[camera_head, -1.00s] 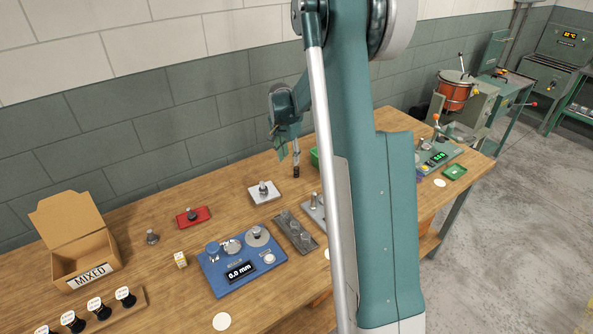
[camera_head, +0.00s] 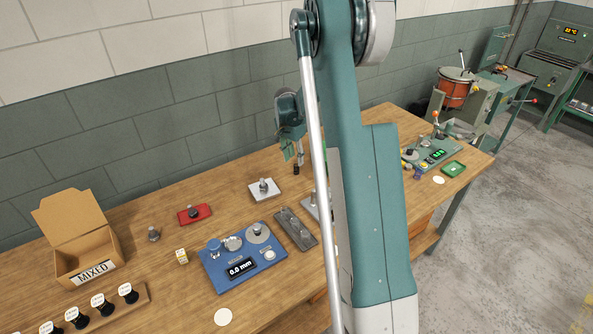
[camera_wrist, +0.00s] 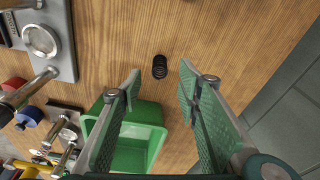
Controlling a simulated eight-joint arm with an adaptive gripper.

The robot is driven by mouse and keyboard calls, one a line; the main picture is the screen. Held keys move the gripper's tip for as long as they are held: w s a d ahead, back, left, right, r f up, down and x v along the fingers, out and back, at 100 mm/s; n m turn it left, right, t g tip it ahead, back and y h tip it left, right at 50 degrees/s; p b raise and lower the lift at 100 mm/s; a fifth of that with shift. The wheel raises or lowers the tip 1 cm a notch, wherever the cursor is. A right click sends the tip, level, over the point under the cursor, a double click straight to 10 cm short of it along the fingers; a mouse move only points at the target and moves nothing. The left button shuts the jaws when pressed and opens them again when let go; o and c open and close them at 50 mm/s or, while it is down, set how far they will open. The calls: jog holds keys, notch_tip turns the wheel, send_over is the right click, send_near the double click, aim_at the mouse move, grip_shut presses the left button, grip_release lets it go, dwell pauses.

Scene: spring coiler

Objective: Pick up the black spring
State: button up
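The black spring (camera_wrist: 159,67) is a small dark coil on the wooden bench in the wrist view, seen nearly end-on. My gripper (camera_wrist: 161,74) is open, with one green finger on each side of the spring in the picture. The fingers look empty and I see no contact with the spring. The height of the fingertips above the bench is hard to judge. In the head view my gripper (camera_head: 296,158) hangs over the far side of the bench, partly behind my own arm.
A green bin (camera_wrist: 153,113) stands beside the spring, partly behind the left finger. A grey metal fixture (camera_wrist: 68,66) and several knobs and handles lie left. Bare wood extends right of the spring to the bench edge. An open "MIXED" box (camera_head: 112,246) stands at the head view's left.

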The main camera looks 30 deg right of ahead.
aim_at(296, 165)
jog(key=shift+d+f, duration=0.1)
jog(key=shift+f, duration=0.65)
jog(key=shift+w+d+f, duration=0.1)
jog(key=shift+d+f, duration=0.15)
jog(key=shift+f, duration=1.05)
jog(key=shift+d+f, duration=0.2)
jog(key=shift+f, duration=1.05)
jog(key=c, duration=0.9)
